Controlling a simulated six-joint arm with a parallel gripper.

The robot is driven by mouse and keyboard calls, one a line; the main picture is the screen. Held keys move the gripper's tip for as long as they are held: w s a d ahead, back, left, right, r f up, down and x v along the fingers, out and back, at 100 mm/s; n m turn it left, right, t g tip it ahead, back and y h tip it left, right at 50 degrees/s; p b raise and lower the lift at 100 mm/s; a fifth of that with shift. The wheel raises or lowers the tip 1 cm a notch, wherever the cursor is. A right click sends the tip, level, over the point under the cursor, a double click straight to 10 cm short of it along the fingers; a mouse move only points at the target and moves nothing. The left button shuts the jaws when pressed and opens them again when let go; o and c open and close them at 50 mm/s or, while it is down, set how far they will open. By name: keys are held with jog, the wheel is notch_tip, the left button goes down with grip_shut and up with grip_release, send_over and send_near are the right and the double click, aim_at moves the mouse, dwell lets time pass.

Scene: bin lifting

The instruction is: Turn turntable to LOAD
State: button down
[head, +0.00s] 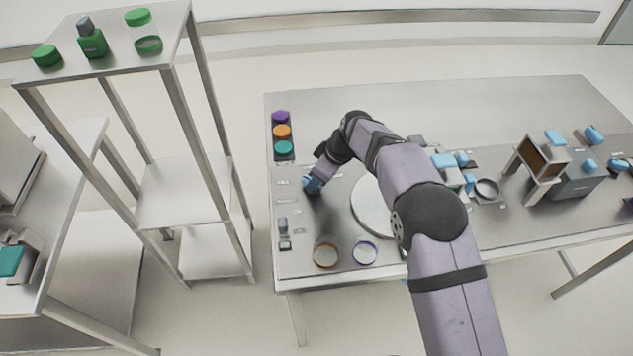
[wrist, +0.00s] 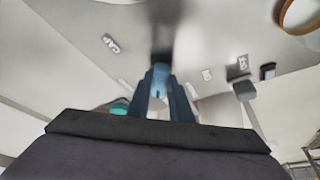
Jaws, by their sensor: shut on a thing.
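The turntable (head: 369,207) is a pale round disc on the metal table, partly hidden behind my arm in the head view. My gripper (head: 312,184) is low over the table, just left of the disc. In the wrist view my gripper (wrist: 160,95) has its dark fingers close together, shut on a small light blue piece (wrist: 158,78). I cannot tell whether this piece is joined to the turntable. I cannot make out a LOAD mark clearly.
Purple, orange and teal lids (head: 282,131) stand at the table's back left. An orange-rimmed jar (head: 325,255) and a purple-rimmed jar (head: 365,252) stand at the front edge. A small grey block (head: 283,225) is at the left. A shelf rack (head: 185,190) stands left of the table.

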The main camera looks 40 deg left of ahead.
jog(key=m, duration=0.1)
jog(key=m+t, duration=0.1)
jog(key=m, duration=0.1)
jog(key=m+t+b, duration=0.1)
jog(key=m, duration=0.1)
jog(key=shift+s+a, duration=0.1)
jog(key=shift+s, duration=0.2)
jog(key=shift+s+a+m+t+h+b, duration=0.1)
jog(key=shift+m+t+h+b, duration=0.25)
jog(key=shift+m, duration=0.9)
jog(key=shift+m+t+h+b, duration=0.15)
jog(key=shift+m+t, duration=0.3)
jog(key=shift+m, duration=0.8)
jog(key=c, duration=1.6)
grip_release()
jog(key=shift+r, duration=0.15)
jog(key=b+v, duration=0.2)
jog(key=v, duration=0.5)
jog(key=shift+s, duration=0.1)
